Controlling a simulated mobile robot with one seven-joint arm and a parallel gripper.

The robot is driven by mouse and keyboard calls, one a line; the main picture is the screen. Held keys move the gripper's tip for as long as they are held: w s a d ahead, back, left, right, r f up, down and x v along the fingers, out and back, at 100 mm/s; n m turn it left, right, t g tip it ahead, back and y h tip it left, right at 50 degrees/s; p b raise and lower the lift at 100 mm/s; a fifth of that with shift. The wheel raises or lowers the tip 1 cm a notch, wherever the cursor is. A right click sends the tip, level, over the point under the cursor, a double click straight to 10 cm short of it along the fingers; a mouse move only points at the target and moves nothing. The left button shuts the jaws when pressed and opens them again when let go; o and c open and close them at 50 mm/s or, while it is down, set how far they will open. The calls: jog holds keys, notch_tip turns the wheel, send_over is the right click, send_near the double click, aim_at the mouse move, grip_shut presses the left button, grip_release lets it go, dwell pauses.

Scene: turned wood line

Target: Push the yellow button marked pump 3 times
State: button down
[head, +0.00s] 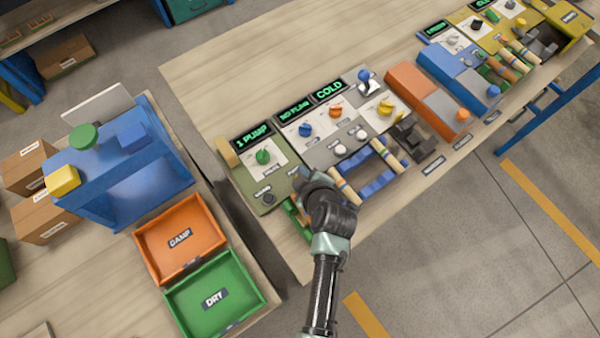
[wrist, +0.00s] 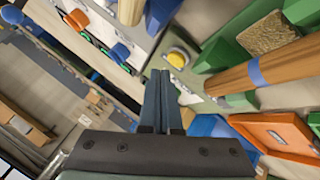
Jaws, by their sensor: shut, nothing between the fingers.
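A round yellow button (wrist: 177,58) in a pale collar sits on a grey-green panel in the wrist view; its marking is not readable. My gripper (wrist: 160,76) is shut and empty, its fingertips just short of the button in the picture; I cannot tell whether they touch it. In the head view my gripper (head: 300,178) is over the front of the grey-green panel (head: 245,180), and the button is hidden behind it. That panel's display (head: 253,135) reads "1 PUMP", with a green knob (head: 263,157) below.
Neighbouring displays (head: 294,109) read "NO FLING" or similar and "COLD" (head: 329,91). Banded wooden rods (head: 345,187) in holders stand close to my gripper; one rod (wrist: 270,70) is at its right in the wrist view. Orange (head: 207,222) and green (head: 240,277) trays lie left.

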notch_tip(320, 180, up, 5)
jog(key=p, duration=0.3)
jog(key=shift+f, duration=0.1)
jog(key=shift+p, duration=0.3)
dwell(2.1)
